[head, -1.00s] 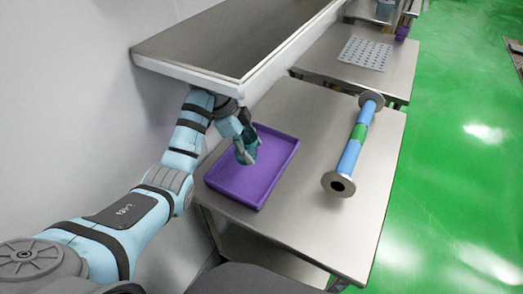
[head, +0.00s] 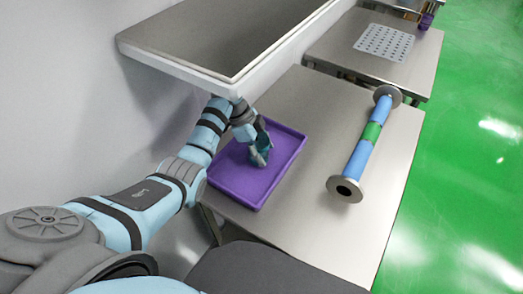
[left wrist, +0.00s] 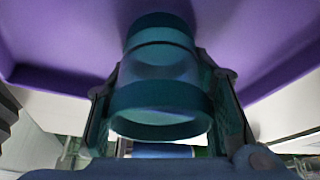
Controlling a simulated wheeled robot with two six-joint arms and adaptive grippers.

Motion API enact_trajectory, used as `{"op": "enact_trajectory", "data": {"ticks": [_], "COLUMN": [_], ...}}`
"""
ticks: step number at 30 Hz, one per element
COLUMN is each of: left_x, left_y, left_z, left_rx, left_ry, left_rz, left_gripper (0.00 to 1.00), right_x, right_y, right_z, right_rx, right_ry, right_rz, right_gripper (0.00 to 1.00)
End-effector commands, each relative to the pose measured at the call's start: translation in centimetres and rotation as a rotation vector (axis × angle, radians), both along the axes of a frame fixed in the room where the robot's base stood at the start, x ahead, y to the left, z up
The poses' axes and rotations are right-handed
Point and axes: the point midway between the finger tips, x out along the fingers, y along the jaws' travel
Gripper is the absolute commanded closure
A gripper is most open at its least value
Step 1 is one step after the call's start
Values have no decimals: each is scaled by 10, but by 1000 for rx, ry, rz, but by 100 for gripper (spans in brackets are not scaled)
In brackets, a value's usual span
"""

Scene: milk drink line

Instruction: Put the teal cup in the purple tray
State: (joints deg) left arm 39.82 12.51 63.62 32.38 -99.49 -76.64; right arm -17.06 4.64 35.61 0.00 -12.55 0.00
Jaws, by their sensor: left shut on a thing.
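The teal cup (left wrist: 160,70) is held between the two fingers of my left gripper (head: 259,157); the left wrist view shows a finger on each side of it. In the head view the cup is mostly hidden by the gripper. The purple tray (head: 232,186) lies on the metal table, and my left gripper with the cup is over its inside. The tray also fills the upper part of the left wrist view (left wrist: 60,35). I cannot tell whether the cup touches the tray floor. My right gripper is out of view.
A spool-like roller (head: 360,155), blue with a green band and grey end discs, lies on the metal table (head: 310,220) right of the tray. A raised metal shelf (head: 230,40) overhangs behind the arm. A perforated plate (head: 385,42) lies on a farther table.

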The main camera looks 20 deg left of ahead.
Motion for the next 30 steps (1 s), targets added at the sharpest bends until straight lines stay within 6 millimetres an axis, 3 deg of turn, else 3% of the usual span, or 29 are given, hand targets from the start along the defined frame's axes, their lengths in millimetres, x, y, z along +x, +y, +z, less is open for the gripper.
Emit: {"op": "enact_trajectory", "data": {"ticks": [1, 4, 14, 17, 27, 30], "left_x": [-1, -1, 0, -1, -9, -11], "left_y": [1, 1, 2, 6, 39, 44], "left_z": [0, 0, 3, 15, 97, 109], "left_rx": [1, 1, 1, 0, 1, 1], "left_ry": [2, 2, 0, -2, -1, 0], "left_rz": [1, 1, 1, 1, 2, 2], "left_gripper": [49, 34, 34, 34, 34, 34], "right_x": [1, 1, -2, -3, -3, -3], "right_y": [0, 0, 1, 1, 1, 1], "right_z": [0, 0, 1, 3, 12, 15], "right_rx": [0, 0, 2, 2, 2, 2], "right_ry": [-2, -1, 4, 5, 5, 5], "right_rz": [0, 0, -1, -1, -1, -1], "right_gripper": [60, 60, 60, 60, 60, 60]}}
